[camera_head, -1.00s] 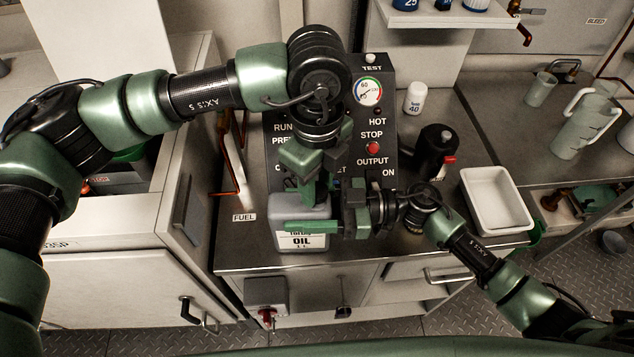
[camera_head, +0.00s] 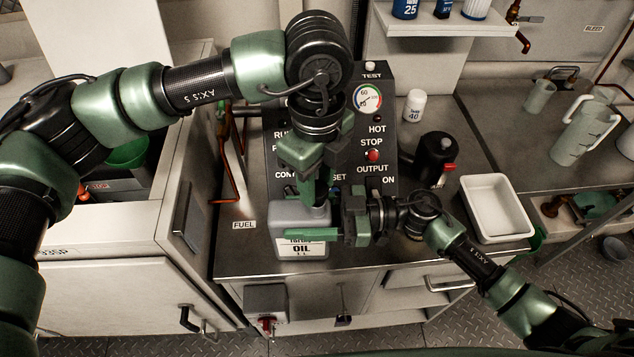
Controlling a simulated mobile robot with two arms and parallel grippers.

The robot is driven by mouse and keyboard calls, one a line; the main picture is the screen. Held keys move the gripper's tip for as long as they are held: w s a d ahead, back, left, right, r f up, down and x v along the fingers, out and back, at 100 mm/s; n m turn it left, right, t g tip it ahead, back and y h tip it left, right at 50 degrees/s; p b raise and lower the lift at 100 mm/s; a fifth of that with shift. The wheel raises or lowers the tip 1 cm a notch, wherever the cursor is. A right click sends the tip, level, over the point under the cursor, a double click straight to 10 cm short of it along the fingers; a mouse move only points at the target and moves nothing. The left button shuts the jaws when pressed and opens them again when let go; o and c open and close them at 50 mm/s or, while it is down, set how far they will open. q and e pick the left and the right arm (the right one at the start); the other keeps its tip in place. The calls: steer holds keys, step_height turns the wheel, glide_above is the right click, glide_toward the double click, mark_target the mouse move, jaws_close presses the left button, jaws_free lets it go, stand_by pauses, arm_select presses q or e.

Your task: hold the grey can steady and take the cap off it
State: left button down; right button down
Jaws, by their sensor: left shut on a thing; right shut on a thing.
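The grey can (camera_head: 283,217) stands upright at the front of the metal counter, its white OIL label facing forward. My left gripper (camera_head: 313,192) points down from above, over the can's top right, and is shut on the cap. The cap itself is hidden between the fingers, so I cannot tell whether it still touches the can's neck.
The control panel (camera_head: 283,165) stands right behind the can. A dark bottle (camera_head: 434,155) with a red part, a small white bottle (camera_head: 414,107) and a white tray (camera_head: 496,207) stand to the right. The counter left of the can, by the FUEL label (camera_head: 244,225), is clear.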

mark_target(317, 188)
arm_select(q)
steer(key=shift+r, duration=1.6)
arm_select(e)
steer(key=shift+c, duration=2.2)
jaws_free()
arm_select(q)
steer(key=shift+f, duration=0.1)
arm_select(e)
steer(key=shift+d, duration=0.1)
